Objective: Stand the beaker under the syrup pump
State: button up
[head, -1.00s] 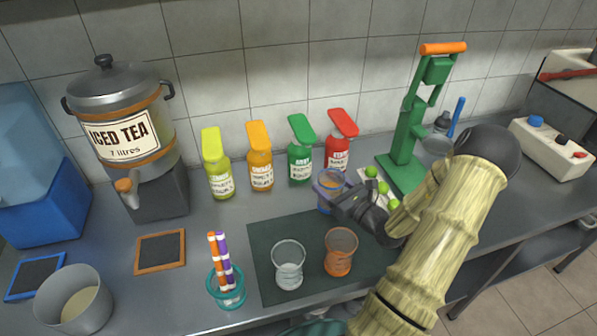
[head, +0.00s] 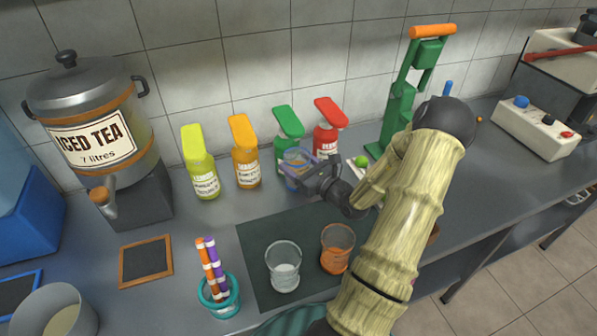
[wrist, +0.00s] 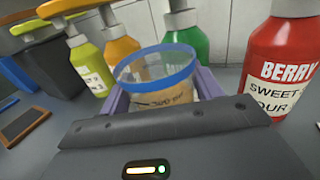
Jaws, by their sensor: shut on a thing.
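In the head view the beaker (head: 297,160) is upright in front of the green syrup pump bottle (head: 287,140). I cannot tell whether it touches the counter. The red berry pump bottle (head: 327,130) stands to its right. The orange pump bottle (head: 245,155) and the yellow-green pump bottle (head: 200,165) stand to its left.
A clear cup (head: 284,270) and an orange cup (head: 337,250) stand on the dark mat (head: 262,238). The iced tea urn (head: 95,115) is at the left, the green press (head: 400,105) at the right.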

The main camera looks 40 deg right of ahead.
jog(key=shift+d+f+b, duration=0.1)
jog(key=shift+f+b, duration=0.85)
jog(key=shift+f, duration=0.5)
jog(key=shift+f, duration=0.1)
jog(key=o, duration=1.2)
jog(key=shift+c, duration=0.2)
jog(key=s, duration=0.4)
jog(key=s+d, duration=0.1)
jog(key=s, duration=0.6)
jog(key=shift+s+d, duration=0.4)
